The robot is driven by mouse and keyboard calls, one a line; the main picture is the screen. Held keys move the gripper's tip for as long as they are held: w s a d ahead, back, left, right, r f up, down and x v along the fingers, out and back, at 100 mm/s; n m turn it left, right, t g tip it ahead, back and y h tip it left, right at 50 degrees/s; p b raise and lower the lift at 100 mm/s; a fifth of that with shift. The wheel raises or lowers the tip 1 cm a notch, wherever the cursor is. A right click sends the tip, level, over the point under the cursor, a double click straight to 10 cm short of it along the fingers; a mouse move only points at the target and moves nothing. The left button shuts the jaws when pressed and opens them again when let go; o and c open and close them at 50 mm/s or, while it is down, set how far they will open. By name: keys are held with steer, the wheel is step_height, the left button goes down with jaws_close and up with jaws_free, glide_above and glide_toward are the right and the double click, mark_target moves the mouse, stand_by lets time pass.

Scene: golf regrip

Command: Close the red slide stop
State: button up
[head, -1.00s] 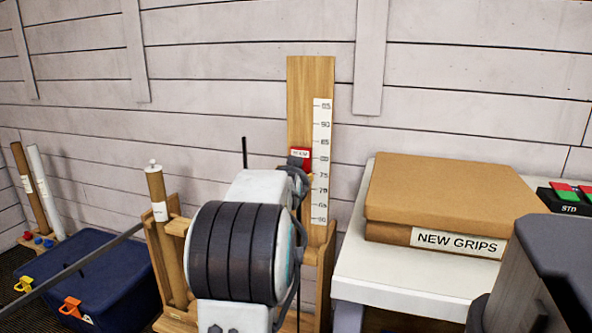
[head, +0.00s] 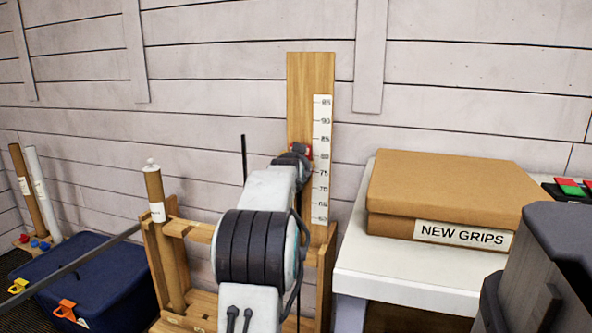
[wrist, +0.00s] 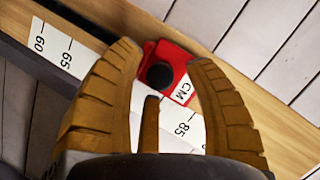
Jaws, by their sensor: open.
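The red slide stop (head: 303,148) sits on the upright wooden board (head: 311,75), beside the white number scale (head: 321,110), near the 80 mark. In the head view my arm hides most of it. In the wrist view the red slide stop (wrist: 184,52) shows with a round black knob (wrist: 160,76) and a white "CM" label. My gripper (wrist: 166,60) is open, with its two brown fingers on either side of the stop and the knob between them. I cannot tell whether either finger touches it.
A white table (head: 400,272) with brown boxes (head: 450,190) marked "NEW GRIPS" stands to the right. A wooden rack with a tube (head: 156,190) is left of my arm. A blue bin (head: 75,275) lies further left. The panelled wall is close behind the board.

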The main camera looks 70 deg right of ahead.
steer(key=shift+d, duration=0.3)
steer(key=shift+o, duration=0.4)
steer(key=shift+f, duration=0.1)
jaws_close()
